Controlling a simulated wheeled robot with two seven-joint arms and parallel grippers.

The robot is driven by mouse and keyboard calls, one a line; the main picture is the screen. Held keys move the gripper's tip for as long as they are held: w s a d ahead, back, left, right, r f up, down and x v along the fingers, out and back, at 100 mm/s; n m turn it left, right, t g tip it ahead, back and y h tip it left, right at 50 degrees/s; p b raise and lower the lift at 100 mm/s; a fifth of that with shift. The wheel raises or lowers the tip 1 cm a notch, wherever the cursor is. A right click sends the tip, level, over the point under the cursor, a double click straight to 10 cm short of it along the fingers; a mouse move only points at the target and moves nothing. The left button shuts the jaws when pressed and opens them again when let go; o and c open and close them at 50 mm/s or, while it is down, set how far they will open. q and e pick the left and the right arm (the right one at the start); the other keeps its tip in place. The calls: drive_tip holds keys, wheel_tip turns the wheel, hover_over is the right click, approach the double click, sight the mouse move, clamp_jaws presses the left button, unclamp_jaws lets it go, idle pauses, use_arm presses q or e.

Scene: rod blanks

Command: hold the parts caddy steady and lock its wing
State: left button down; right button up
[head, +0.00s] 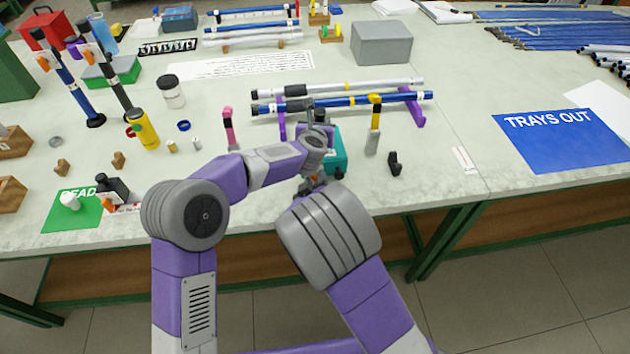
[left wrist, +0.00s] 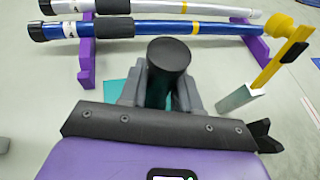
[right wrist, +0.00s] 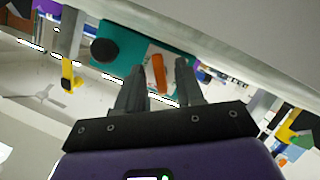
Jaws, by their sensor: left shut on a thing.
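The teal parts caddy (head: 336,152) stands near the front edge of the table, partly hidden by my arms. In the left wrist view its black round-topped post (left wrist: 169,56) stands between the fingers of my left gripper (left wrist: 160,88), which is shut on it from above. My right gripper (right wrist: 158,80) is low at the caddy's front side, below my left one. In the right wrist view its fingers are apart on either side of the orange wing (right wrist: 159,72), with gaps showing. The wing sits on the teal face (right wrist: 135,50), beside a black round knob (right wrist: 104,50).
Behind the caddy, a blue rod (head: 345,101) and a silver rod (head: 350,87) lie on purple stands. A yellow-topped post (head: 374,125) and a small black block (head: 394,162) are to the right. A pink-topped post (head: 229,128) is left.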

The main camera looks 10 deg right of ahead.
drive_tip(key=shift+c, duration=0.3)
clamp_jaws()
drive_tip(key=m+y, duration=0.1)
drive_tip(key=m, duration=0.1)
drive_tip(key=shift+d+m+y, duration=0.2)
drive_tip(key=shift+m+y, duration=0.1)
drive_tip(key=shift+y, duration=0.1)
use_arm(q)
drive_tip(key=shift+d, duration=0.1)
use_arm(e)
drive_tip(key=shift+r+m+y, duration=0.1)
drive_tip(key=shift+m+y, duration=0.5)
drive_tip(key=shift+m, duration=0.2)
use_arm(q)
drive_tip(key=shift+s, duration=0.1)
use_arm(e)
drive_tip(key=shift+w, duration=0.1)
drive_tip(key=shift+o, duration=0.3)
unclamp_jaws()
